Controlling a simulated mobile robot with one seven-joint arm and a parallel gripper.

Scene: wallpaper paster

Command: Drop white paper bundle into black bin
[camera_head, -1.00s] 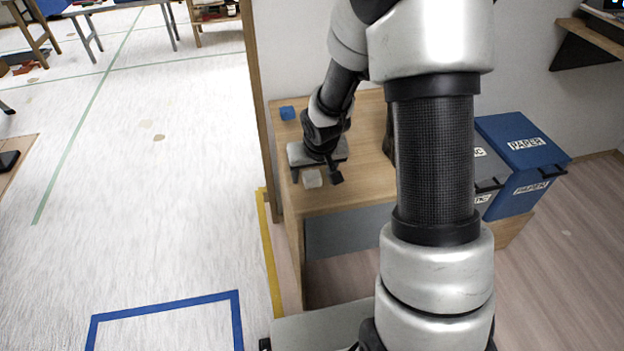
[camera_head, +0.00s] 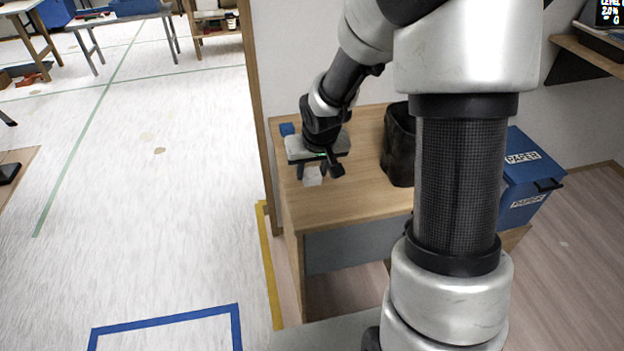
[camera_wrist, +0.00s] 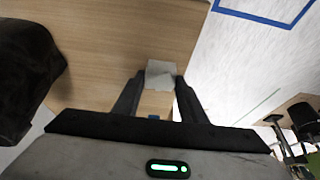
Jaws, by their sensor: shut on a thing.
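The white paper bundle (camera_head: 312,176) is a small pale block at the left part of the wooden table. My gripper (camera_head: 317,172) is over it, with its fingers on either side. In the wrist view the bundle (camera_wrist: 160,74) sits between the tips of my gripper (camera_wrist: 158,84), which is shut on it. Whether the bundle touches the table is hard to tell. The black bin (camera_head: 398,145) stands on the table to the right of my gripper, partly hidden by my arm. It also shows at the left of the wrist view (camera_wrist: 28,68).
A blue block (camera_head: 287,129) lies on the table (camera_head: 330,208) behind my gripper. Bare table top lies between the bundle and the black bin. A blue PAPER box (camera_head: 527,172) stands right of the table. A wooden post (camera_head: 258,110) rises at the table's left edge.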

